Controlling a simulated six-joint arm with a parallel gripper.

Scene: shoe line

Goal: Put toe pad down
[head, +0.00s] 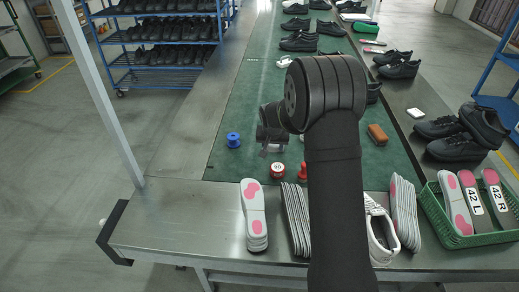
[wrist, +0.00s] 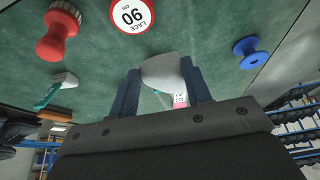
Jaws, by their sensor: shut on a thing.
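A pale grey rounded piece, which looks like the toe pad (wrist: 163,70), is held between the two dark blue fingers of my gripper (wrist: 161,88) in the wrist view. The fingers press on its two sides. In the head view my gripper (head: 270,146) hangs over the green mat (head: 222,160), between the blue spool and the red-rimmed tin. There the pad is too small and too hidden by the gripper to make out clearly. I cannot tell whether it touches the mat.
Close by are a blue spool (head: 233,140), a red-rimmed tin (head: 278,170) and a red stamp (head: 303,172). A brown block (head: 377,134) lies right of my arm. Insole stacks (head: 254,215), a white shoe (head: 381,238) and a green crate (head: 432,212) line the front.

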